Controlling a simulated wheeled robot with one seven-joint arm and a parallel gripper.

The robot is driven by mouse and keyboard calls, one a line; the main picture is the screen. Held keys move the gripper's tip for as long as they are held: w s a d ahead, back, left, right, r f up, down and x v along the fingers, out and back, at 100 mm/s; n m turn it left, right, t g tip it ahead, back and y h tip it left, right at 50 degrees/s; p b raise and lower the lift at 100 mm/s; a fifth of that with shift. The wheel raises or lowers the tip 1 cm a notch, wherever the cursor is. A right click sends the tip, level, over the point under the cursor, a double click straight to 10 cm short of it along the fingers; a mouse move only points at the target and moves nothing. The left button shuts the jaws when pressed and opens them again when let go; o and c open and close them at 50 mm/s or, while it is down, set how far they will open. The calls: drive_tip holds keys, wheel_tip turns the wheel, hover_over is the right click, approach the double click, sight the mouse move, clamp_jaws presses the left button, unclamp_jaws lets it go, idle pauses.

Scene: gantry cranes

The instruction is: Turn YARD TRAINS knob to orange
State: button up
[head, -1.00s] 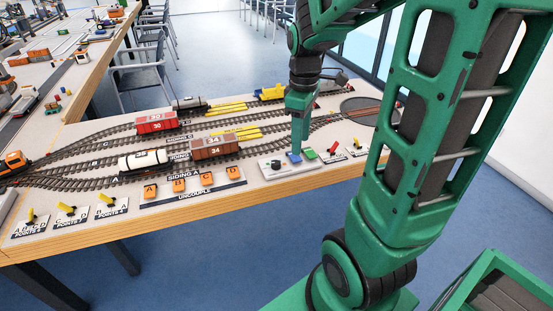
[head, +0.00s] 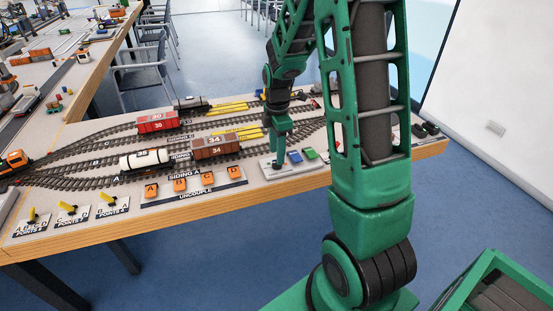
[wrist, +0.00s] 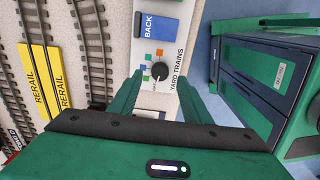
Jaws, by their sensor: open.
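The YARD TRAINS knob (wrist: 159,71) is a round black dial on a pale panel (wrist: 168,50) in the wrist view. Small coloured squares, an orange one among them, lie around its far and left side. I cannot tell clearly which square its pointer faces. My gripper (wrist: 160,82) is open, with one green finger on each side of the knob; contact cannot be made out. In the head view my gripper (head: 278,160) points down over the left end of the panel (head: 268,174) and hides the knob there.
A blue BACK button (wrist: 152,24) sits beyond the knob; in the head view blue (head: 295,157) and green (head: 309,153) buttons lie right of my gripper. Yellow RERAIL strips (wrist: 45,80), tracks and a brown wagon (head: 215,147) are to the left.

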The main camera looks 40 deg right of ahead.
drive_tip(key=shift+f, duration=1.85)
drive_tip(key=shift+c, duration=0.6)
